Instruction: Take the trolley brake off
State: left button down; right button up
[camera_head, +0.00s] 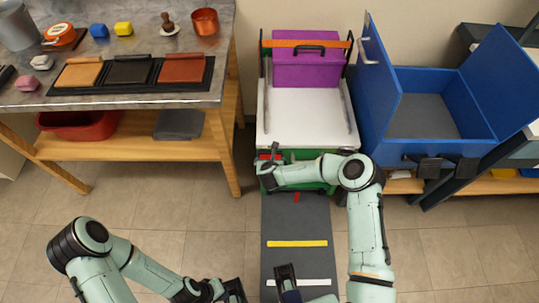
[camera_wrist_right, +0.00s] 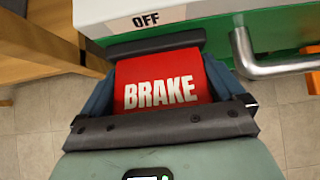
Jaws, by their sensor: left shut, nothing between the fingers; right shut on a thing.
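The trolley (camera_head: 305,115) stands against the back wall, with a white top and a green lower body. Its red brake (camera_head: 264,156) is at the front left corner. In the right wrist view the red brake (camera_wrist_right: 160,85) reads "BRAKE" and sits under a white edge with an "OFF" label (camera_wrist_right: 146,19). My right gripper (camera_head: 270,163) is shut on the brake; its fingers are partly hidden in the head view. My left gripper (camera_head: 236,290) is shut and empty, low over the floor at the bottom of the head view.
A purple box (camera_head: 306,72) sits on the trolley. A workbench (camera_head: 150,100) stands left; an open blue chest (camera_head: 425,125) stands right. A dark floor strip (camera_head: 285,220) with red, yellow and white lines runs forward. A metal handle (camera_wrist_right: 275,68) is beside the brake.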

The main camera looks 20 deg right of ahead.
jog(key=shift+r+g+p, duration=0.15)
jog(key=shift+g+p, duration=0.35)
jog(key=shift+p, duration=0.05)
jog(key=o, duration=1.1)
jog(key=p+v, duration=0.1)
jog(key=v, duration=1.2)
jog(key=shift+s, duration=0.2)
jog(key=shift+r, duration=0.1)
